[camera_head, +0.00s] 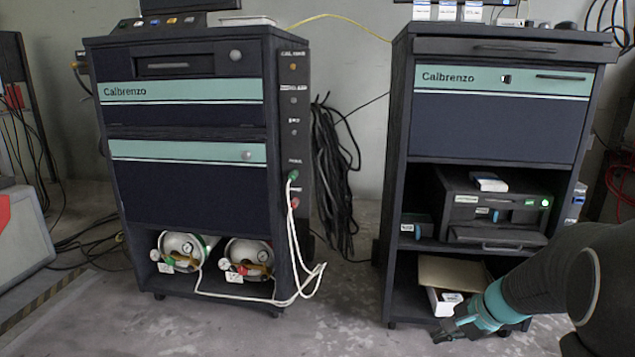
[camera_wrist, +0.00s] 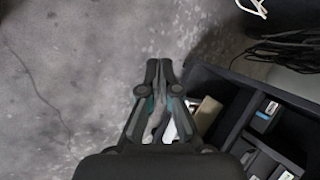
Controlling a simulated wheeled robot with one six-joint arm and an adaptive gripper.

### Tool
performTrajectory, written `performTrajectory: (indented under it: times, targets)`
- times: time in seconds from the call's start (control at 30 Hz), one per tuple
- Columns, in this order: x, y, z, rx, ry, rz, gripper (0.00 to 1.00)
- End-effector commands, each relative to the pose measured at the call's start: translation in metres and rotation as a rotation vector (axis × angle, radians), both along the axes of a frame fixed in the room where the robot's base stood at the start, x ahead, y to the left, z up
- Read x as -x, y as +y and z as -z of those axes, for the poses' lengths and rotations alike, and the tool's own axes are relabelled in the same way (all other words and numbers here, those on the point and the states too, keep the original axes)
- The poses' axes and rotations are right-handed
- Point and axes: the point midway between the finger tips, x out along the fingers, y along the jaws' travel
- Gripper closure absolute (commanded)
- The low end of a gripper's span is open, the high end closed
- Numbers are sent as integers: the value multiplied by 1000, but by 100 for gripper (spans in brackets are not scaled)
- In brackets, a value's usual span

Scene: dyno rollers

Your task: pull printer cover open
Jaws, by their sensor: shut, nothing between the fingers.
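The printer (camera_head: 490,208) is a dark box on the middle shelf of the right Calbrenzo cabinet. Its front cover (camera_head: 495,238) has a bar handle low on it and looks shut. A small white object lies on top of the printer. My gripper (camera_head: 438,338) is low in front of the cabinet's bottom shelf, below the printer and apart from it. In the wrist view my gripper (camera_wrist: 159,62) is shut and empty, with its fingertips together above the grey floor. The cabinet's shelves lie to its right there.
Black cables (camera_head: 333,170) hang between the cabinets. Floor in front is free.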

Motion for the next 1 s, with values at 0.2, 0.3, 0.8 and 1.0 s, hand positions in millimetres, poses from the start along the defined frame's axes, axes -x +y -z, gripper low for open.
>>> performTrajectory:
  times: [0.2,0.3,0.8,1.0]
  targets:
    - [74,38,-42,248,12,-345,100]
    - [104,48,-57,356,12,-479,100]
    - [207,81,-142,789,-127,-868,100]
    - [219,101,-177,844,-253,-899,100]
